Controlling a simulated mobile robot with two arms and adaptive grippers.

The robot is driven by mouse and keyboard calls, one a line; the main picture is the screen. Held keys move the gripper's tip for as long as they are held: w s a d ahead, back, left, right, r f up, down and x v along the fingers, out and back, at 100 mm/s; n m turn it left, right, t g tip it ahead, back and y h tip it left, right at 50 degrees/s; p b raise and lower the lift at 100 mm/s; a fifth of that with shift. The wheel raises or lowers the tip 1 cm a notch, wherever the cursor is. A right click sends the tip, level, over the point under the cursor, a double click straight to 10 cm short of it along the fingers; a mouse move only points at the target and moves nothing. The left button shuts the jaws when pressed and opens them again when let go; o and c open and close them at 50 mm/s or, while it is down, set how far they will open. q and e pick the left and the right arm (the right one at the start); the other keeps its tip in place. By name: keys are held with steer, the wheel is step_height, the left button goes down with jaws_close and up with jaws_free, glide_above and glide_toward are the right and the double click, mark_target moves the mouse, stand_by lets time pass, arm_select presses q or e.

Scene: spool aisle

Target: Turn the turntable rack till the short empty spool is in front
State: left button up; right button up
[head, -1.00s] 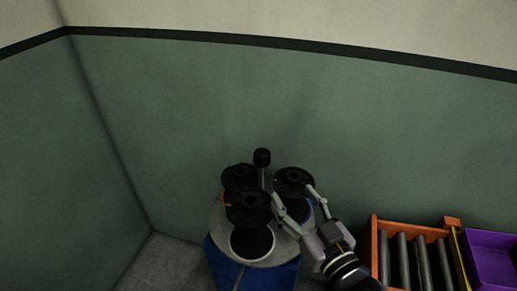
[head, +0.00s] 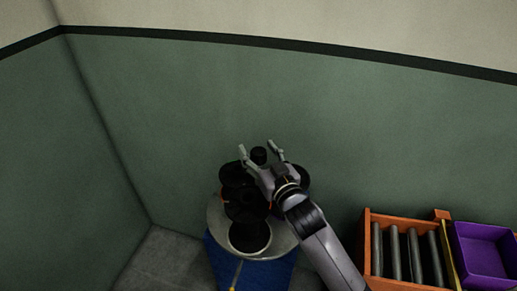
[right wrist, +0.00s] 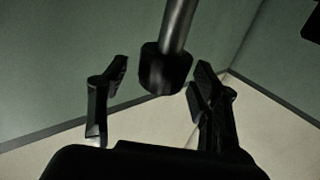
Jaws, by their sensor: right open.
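The turntable rack has a grey round plate (head: 217,222) on a blue base (head: 270,276). A dark spool (head: 246,212) stands at its front, another dark spool (head: 232,178) at the back left. A third spool (head: 304,178) at the right is mostly hidden by my right gripper. I cannot tell which is the short empty one. A black knob (head: 258,155) tops the centre post; the right wrist view shows the knob (right wrist: 165,70) and post (right wrist: 178,22). My right gripper (head: 258,148) is open, its fingers on either side of the knob, contact unclear. My left gripper is out of view.
An orange crate (head: 366,240) with grey rollers stands right of the rack, close to my right arm. A purple bin (head: 484,249) is beyond it. Green walls close in behind and at left. Bare floor (head: 165,262) lies left of the rack.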

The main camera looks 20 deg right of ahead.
steer(key=shift+w, duration=0.2)
jaws_close()
stand_by(0.7)
